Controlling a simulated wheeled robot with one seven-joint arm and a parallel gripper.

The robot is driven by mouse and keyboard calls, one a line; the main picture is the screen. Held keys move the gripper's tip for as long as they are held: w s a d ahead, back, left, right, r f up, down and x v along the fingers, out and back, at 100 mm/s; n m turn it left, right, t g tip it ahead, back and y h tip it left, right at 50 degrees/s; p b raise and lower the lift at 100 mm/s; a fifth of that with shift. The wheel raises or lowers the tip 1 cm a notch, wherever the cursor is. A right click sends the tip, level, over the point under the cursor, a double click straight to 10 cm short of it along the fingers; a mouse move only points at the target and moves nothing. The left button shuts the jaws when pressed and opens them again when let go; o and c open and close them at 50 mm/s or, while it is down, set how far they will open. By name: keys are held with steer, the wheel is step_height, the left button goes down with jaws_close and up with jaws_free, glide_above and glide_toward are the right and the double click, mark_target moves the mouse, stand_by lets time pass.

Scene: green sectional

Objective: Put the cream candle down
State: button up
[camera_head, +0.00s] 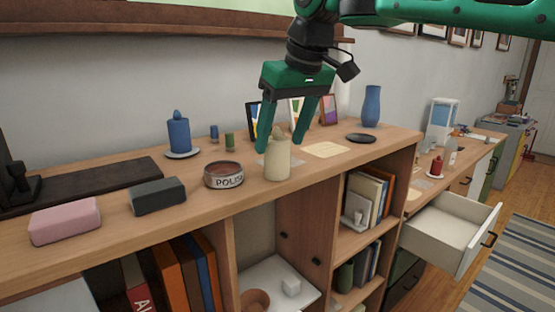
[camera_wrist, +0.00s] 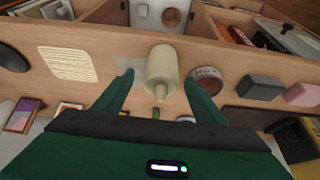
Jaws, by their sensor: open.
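The cream candle (camera_head: 278,158) stands upright on the wooden shelf top (camera_head: 130,222), near its front edge. It also shows in the wrist view (camera_wrist: 161,72), between and slightly beyond the fingers. My green gripper (camera_head: 282,146) is open just above and behind the candle, with a finger on each side of its top. In the wrist view my fingers (camera_wrist: 158,88) are spread wide with gaps to the candle. Whether a finger lightly touches it cannot be told.
A round tin (camera_head: 223,176) stands left of the candle, with a dark block (camera_head: 158,196) and a pink block (camera_head: 65,221) further left. A woven mat (camera_head: 326,150) and a black disc (camera_head: 360,138) lie to the right. A blue candle (camera_head: 179,133) and picture frames stand behind. A drawer (camera_head: 450,234) hangs open.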

mark_target(278, 154)
steer(key=x, duration=0.4)
steer(key=shift+s+f, duration=0.25)
steer(key=shift+f, duration=0.1)
steer(key=shift+w+a+f, duration=0.1)
steer(key=shift+w+f, duration=0.15)
steer(key=shift+f, duration=0.25)
steer(key=c, duration=1.5)
steer(key=shift+o, duration=0.2)
steer(key=shift+r, duration=0.1)
